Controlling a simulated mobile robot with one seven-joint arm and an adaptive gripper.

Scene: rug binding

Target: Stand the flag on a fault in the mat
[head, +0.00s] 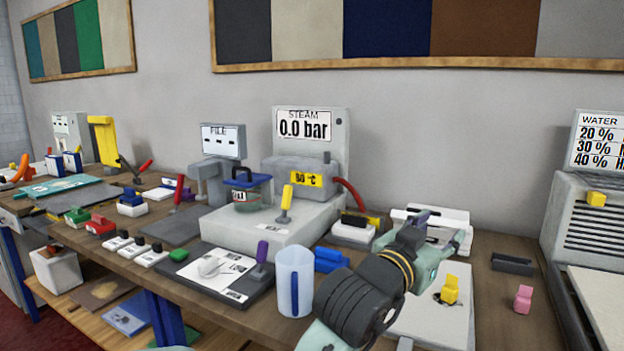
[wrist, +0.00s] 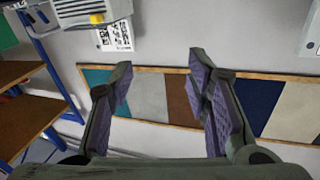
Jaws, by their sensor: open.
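My gripper (head: 440,228) is raised over the right part of the bench, open and empty. In the wrist view its two fingers (wrist: 160,75) are wide apart with only wall and swatch board between them. A small yellow upright piece (head: 451,290) stands on a pale board below and beyond my wrist, with a dark patch at its foot. A small pink upright piece (head: 523,299) stands on the bench to its right. I cannot tell which is the flag. The pale board (head: 430,322) may be the mat; my arm hides its left part, and no fault is clear.
A clear jug (head: 294,282) stands close left of my arm. A steam unit (head: 300,190) reading 0.0 bar is behind it. A dark block (head: 512,263) lies at right, beside a grey vented machine (head: 590,225). Bare bench surrounds the pink piece.

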